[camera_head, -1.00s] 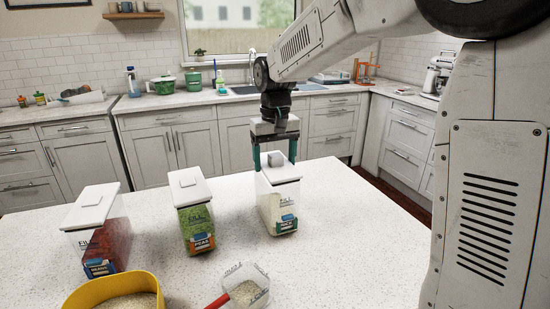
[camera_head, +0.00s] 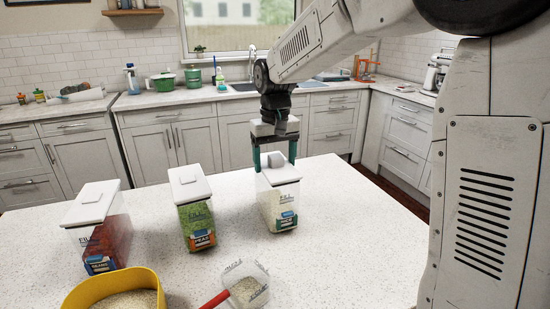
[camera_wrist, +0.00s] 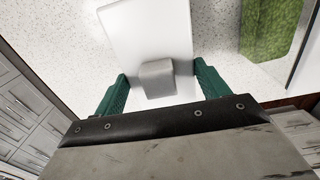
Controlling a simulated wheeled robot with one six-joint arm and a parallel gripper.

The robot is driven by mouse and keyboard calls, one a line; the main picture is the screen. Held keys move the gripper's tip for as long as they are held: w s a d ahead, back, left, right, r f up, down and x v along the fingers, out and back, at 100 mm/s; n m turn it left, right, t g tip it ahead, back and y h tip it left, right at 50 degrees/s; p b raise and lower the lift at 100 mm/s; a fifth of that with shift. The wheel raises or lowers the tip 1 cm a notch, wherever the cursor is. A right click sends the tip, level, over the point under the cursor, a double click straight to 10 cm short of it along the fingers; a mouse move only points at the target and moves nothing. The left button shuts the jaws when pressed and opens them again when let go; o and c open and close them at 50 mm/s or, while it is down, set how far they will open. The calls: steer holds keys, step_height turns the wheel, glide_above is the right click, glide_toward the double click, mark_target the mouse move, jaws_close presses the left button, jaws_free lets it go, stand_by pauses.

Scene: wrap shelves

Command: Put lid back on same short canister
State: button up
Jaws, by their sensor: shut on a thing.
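The canister with white contents and a blue label (camera_head: 287,218) stands upright at the right of the row on the counter. Its white lid (camera_head: 283,174) lies over its top; I cannot tell whether it is fully seated. My gripper (camera_head: 275,162) points down at the lid's far end, with its green fingers at the two sides. In the wrist view the lid (camera_wrist: 150,30) lies between the fingers, its grey knob (camera_wrist: 157,78) with gaps on both sides. My gripper is shut on the lid, apparently by its edges. The far side of the canister is hidden.
A lidded canister of green peas (camera_head: 197,222) and a lidded one of red beans (camera_head: 105,245) stand to the left. A yellow bowl of grain (camera_head: 85,292) and a clear scoop with a red handle (camera_head: 245,282) are in front. The counter (camera_head: 350,235) at right is clear.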

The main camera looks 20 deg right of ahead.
mark_target(281, 170)
steer(key=o, duration=1.1)
steer(key=shift+r, duration=3.5)
steer(key=s+f, duration=0.2)
steer(key=s, duration=0.1)
steer(key=shift+d+f+g, duration=0.1)
steer(key=shift+f+g, duration=0.2)
steer(key=s+d+f+t, duration=0.1)
steer(key=s, duration=1.3)
steer(key=s+d+f+t, duration=0.1)
steer(key=s+d+f, duration=0.1)
steer(key=s, duration=1.3)
steer(key=shift+s+f, duration=0.15)
steer(key=shift+s, duration=0.05)
